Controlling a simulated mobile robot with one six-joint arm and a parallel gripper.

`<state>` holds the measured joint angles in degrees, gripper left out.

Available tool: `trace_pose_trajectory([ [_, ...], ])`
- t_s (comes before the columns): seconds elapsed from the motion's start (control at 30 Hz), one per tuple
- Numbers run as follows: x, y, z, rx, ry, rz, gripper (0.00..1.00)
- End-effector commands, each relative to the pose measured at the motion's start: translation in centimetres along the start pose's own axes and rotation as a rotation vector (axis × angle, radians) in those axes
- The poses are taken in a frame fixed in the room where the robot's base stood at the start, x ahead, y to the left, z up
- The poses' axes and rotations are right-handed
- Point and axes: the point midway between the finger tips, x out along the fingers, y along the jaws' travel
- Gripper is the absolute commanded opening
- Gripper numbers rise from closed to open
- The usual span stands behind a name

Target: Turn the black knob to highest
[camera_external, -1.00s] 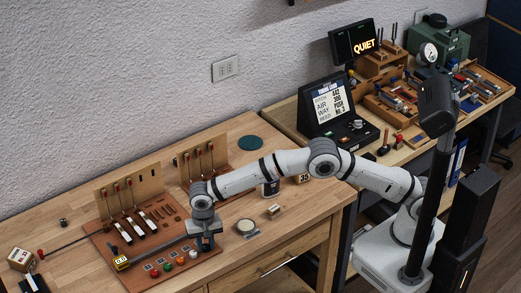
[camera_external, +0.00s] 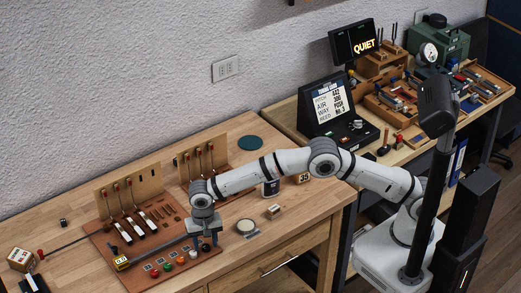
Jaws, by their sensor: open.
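My gripper (camera_external: 207,244) points down over the right end of the brown board (camera_external: 105,244) on the near workbench, close to its row of small buttons. The gap between the fingers is small in this view. I cannot clearly make out a black knob on the board; the gripper covers part of its right end. The knob's setting cannot be read.
A round metal dish (camera_external: 245,226) and a small wooden block (camera_external: 273,211) lie right of my gripper. A black display box (camera_external: 327,103) and wooden trays (camera_external: 393,103) fill the far bench. The front right of the near bench is clear.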

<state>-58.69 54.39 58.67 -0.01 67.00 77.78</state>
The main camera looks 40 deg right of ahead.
Motion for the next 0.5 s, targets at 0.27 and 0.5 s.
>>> trace_pose_trajectory([
  [0.27,-4.7,-0.1,0.0,0.0,0.001,-0.005,0.45],
  [0.5,-7.0,-0.1,0.0,0.0,0.001,-0.003,0.45],
])
